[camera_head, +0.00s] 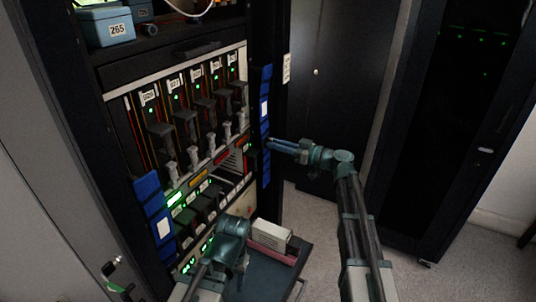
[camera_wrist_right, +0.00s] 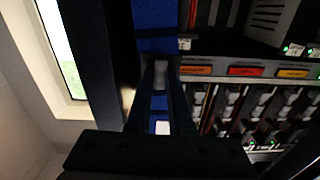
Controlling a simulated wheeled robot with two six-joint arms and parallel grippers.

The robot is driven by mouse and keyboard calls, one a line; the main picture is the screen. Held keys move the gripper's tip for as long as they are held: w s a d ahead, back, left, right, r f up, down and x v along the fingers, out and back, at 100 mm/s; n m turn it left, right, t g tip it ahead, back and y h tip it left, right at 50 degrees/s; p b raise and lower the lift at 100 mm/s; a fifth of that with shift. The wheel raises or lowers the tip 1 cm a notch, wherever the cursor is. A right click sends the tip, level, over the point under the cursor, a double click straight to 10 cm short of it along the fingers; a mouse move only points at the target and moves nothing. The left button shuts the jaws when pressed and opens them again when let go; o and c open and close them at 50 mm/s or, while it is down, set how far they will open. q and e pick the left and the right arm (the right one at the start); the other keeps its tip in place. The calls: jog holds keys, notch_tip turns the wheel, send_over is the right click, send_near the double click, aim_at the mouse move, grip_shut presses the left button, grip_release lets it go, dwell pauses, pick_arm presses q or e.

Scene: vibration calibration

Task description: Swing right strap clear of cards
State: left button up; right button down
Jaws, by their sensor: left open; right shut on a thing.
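The right strap (camera_head: 265,112) is a blue vertical band with a white label, along the right edge of the open rack. My right gripper (camera_head: 274,144) is shut on the right strap; in the right wrist view its fingers (camera_wrist_right: 162,80) close over the strap (camera_wrist_right: 156,30). The cards (camera_head: 190,122) stand in a row in the rack, left of this strap, with grey latches and small green lights. They also show in the right wrist view (camera_wrist_right: 245,115), beside the strap. My left gripper (camera_head: 234,228) is open, low before the rack; its fingertips are hard to make out.
A second blue strap (camera_head: 153,212) hangs at the rack's left edge. A pull-out shelf (camera_head: 270,277) with a beige box (camera_head: 262,236) juts out below. A blue bin marked 265 (camera_head: 108,30) sits on top. Dark cabinets (camera_head: 450,120) stand to the right, with clear floor before them.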

jog(key=shift+w+d+n, duration=0.35)
jog(key=shift+w+d, duration=0.1)
jog(key=shift+w, duration=0.15)
jog(key=shift+w+d+n, duration=0.35)
jog(key=shift+w+d, duration=0.05)
jog(key=shift+w, duration=0.2)
jog(key=c, duration=0.8)
grip_release()
